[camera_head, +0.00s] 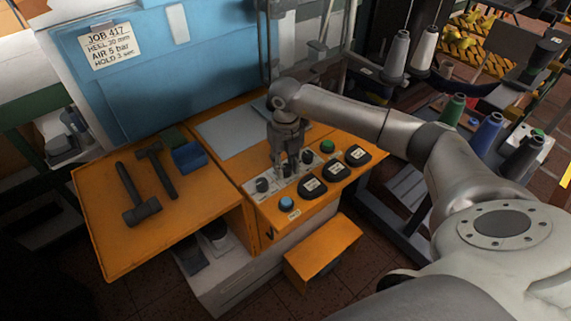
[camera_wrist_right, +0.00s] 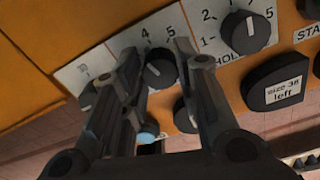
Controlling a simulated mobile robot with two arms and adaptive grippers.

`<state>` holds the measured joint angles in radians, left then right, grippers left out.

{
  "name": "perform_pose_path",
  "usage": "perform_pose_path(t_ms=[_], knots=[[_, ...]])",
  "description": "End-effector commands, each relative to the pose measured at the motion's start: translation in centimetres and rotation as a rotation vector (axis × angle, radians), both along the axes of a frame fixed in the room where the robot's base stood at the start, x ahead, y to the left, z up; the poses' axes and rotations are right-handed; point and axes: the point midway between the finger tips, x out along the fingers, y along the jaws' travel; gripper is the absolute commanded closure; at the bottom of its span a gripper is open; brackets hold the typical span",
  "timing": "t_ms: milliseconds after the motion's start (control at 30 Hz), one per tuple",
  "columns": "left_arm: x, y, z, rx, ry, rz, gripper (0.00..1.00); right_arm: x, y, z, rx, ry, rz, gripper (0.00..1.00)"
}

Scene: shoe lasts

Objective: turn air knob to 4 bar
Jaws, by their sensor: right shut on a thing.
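My right gripper (camera_head: 289,172) reaches down onto the white dial strip of the orange bench. In the right wrist view, its two fingers (camera_wrist_right: 157,62) stand either side of the black middle knob (camera_wrist_right: 159,73), shut on it. The figures 4 and 5 show on the plate above this knob; its name is hidden and its pointer setting is too small to tell. A job card (camera_head: 111,45) on the blue panel reads AIR 5 bar, HEEL 20 mm and HOLD 3. My left gripper is not in view.
Beside the middle knob are a left knob (camera_head: 262,185) and the HOLD knob (camera_wrist_right: 247,32). A green button (camera_head: 327,146), a blue button (camera_head: 286,204) and black labelled pads (camera_head: 335,171) sit close by. Hammers (camera_head: 139,207) lie on the left tabletop. Thread spools (camera_head: 487,133) stand at right.

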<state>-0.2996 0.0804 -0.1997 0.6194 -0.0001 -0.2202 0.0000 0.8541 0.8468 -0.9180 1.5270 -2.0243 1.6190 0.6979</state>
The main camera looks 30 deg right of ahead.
Motion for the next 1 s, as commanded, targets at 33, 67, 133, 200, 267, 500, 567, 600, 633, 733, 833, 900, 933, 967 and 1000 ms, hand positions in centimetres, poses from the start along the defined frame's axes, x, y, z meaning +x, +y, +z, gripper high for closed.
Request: perform_pose_path(t_ms=[33,67,133,200,267,500,567,600,633,733,833,900,933,967,1000], knots=[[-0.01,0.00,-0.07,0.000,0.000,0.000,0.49,0.03,-0.07,0.03,-0.001,-0.001,-0.035,0.95],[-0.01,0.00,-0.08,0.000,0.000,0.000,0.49,0.02,-0.06,0.03,-0.001,-0.001,-0.056,0.95],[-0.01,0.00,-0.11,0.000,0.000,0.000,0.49,0.03,-0.07,0.04,0.000,-0.001,-0.102,0.95],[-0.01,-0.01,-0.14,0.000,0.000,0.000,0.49,0.03,-0.07,0.05,0.000,-0.001,-0.142,0.95],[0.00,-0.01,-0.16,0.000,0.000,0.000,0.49,0.03,-0.08,0.05,0.000,-0.001,-0.171,0.95],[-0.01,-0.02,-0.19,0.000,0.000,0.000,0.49,0.03,-0.08,0.06,0.000,-0.001,-0.245,0.95],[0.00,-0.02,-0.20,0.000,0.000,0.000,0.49,0.03,-0.08,0.06,0.000,-0.001,-0.255,0.95],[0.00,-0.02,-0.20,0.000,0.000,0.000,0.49,0.03,-0.08,0.06,0.000,-0.001,-0.259,0.95],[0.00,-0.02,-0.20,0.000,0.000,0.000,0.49,0.03,-0.08,0.07,0.000,-0.001,-0.261,0.95],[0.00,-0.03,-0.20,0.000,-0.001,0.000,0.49,0.03,-0.08,0.07,0.000,-0.001,-0.265,0.95],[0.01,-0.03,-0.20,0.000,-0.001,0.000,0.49,0.03,-0.08,0.07,0.000,-0.002,-0.265,0.95],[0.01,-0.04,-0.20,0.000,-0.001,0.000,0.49,0.04,-0.08,0.07,0.000,-0.002,-0.265,0.95],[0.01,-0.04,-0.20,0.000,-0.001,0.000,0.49,0.04,-0.08,0.07,0.000,-0.002,-0.265,0.95],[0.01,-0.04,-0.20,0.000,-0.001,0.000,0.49,0.04,-0.08,0.07,0.000,-0.002,-0.265,0.95],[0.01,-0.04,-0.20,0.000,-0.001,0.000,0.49,0.04,-0.07,0.07,0.000,-0.002,-0.265,0.95]])
